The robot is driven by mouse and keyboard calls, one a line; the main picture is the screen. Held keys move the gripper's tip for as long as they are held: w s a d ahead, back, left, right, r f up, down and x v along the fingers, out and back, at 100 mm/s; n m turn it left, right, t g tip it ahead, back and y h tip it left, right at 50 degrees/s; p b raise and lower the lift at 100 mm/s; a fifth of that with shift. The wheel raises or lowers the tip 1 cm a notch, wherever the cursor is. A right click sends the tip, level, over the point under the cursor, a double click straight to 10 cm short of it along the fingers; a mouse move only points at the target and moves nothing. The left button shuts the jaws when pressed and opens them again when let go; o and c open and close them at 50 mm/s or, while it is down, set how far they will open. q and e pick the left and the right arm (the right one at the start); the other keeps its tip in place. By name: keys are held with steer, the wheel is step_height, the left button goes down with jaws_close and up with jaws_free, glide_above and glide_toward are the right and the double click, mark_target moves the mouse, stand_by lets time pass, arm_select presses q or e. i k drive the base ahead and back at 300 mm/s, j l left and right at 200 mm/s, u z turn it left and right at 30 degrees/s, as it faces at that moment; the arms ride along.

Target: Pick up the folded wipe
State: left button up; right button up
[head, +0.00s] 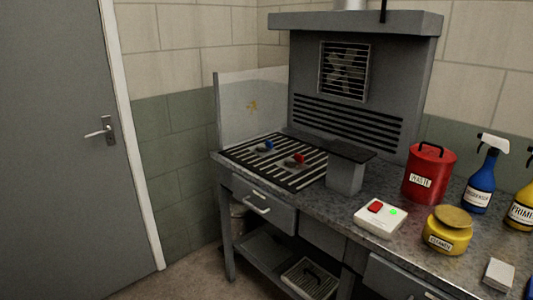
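A small white flat-topped block (498,274), which looks like the folded wipe, lies on the grey metal bench top at the lower right of the head view. It is near the bench's front edge, and its fine detail is too small to tell. Neither of my grippers is in view.
A slatted extraction hood (350,100) stands behind. A blue thing is cut off at the lower right corner.

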mark_target(499, 275)
steer(key=l+z, duration=0.2)
steer(key=z, duration=1.3)
steer(key=k+l, duration=0.05)
